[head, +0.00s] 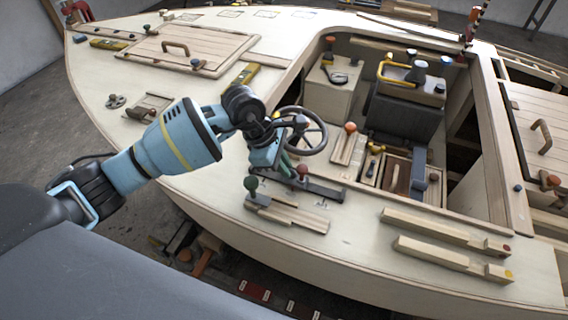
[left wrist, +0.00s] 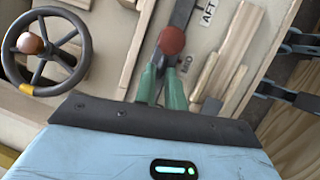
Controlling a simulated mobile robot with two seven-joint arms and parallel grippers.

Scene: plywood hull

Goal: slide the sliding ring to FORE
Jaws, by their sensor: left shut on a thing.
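The sliding ring shows as a red knob (head: 302,170) on a dark rail (head: 328,192) along the near side deck of the hull. In the left wrist view the red knob (left wrist: 172,41) stands just beyond my fingertips, near the MID label (left wrist: 187,63). The AFT label (left wrist: 208,12) is farther up along the rail. My left gripper (head: 291,164) has green fingers, shut on the sliding ring; they also show in the left wrist view (left wrist: 163,75). The ring's lower part and the FORE end are hidden behind the gripper. My right gripper is not in view.
A steering wheel (head: 303,131) stands close beside my left gripper. Wooden bars (head: 440,238) lie on the deck to the right. The open cockpit is behind.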

